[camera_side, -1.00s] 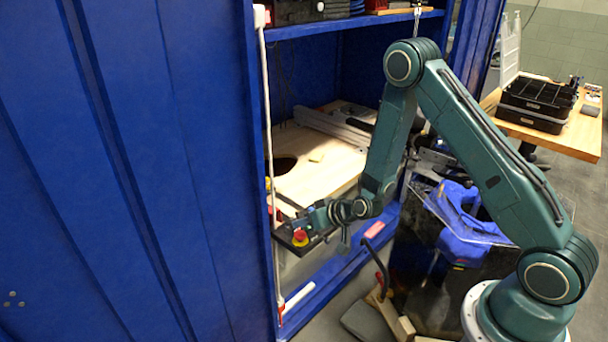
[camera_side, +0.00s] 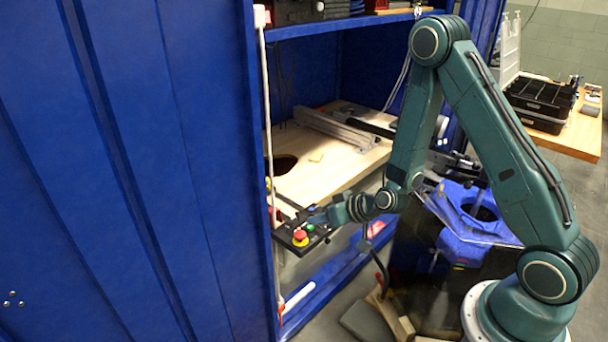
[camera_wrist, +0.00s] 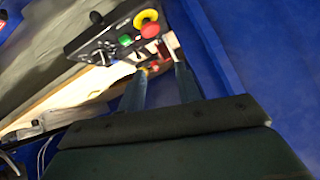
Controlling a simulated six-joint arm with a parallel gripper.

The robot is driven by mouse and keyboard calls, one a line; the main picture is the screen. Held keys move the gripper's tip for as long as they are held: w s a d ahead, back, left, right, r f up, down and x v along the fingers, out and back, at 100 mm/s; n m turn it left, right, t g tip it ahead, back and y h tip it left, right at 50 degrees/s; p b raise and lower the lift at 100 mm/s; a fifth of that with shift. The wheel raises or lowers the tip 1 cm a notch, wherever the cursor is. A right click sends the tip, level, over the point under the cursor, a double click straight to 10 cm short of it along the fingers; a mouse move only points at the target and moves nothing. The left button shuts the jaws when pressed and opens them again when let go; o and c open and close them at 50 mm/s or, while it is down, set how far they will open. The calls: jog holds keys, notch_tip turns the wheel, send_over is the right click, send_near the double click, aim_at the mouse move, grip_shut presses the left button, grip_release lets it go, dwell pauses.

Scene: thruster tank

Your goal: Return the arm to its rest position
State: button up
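My gripper (camera_wrist: 160,75) shows in the wrist view with its two fingers apart and nothing seen held between them. In the side view my gripper (camera_side: 318,216) is beside a dark control box (camera_side: 287,232), and its fingers are too small there to make out. The box also shows in the wrist view (camera_wrist: 88,40), beyond the fingertips. It carries a red emergency button with a yellow ring (camera_wrist: 146,18), a green button (camera_wrist: 125,40) and a red button (camera_wrist: 150,31). My arm is bent, with its elbow high.
A blue cabinet (camera_side: 140,170) stands left, with a wooden shelf board (camera_side: 330,175) inside. A blue and dark machine (camera_side: 465,215) is behind my arm. Wood pieces and a clamp (camera_side: 390,310) lie on the floor near my base.

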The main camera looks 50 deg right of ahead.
jog(key=s+a+r+n+g, duration=0.1)
jog(key=s+a+r+n, duration=0.15)
jog(key=r, duration=0.55)
jog(key=s+a+r+n+g, duration=0.15)
jog(key=s+r, duration=0.25)
jog(key=r, duration=0.5)
jog(key=s+r+g, duration=0.1)
jog(key=s+r, duration=0.4)
jog(key=s, duration=0.5)
jog(key=s+d+r+m+g+h, duration=0.1)
jog(key=s+r, duration=0.4)
jog(key=s, duration=0.5)
jog(key=shift+d+m, duration=0.3)
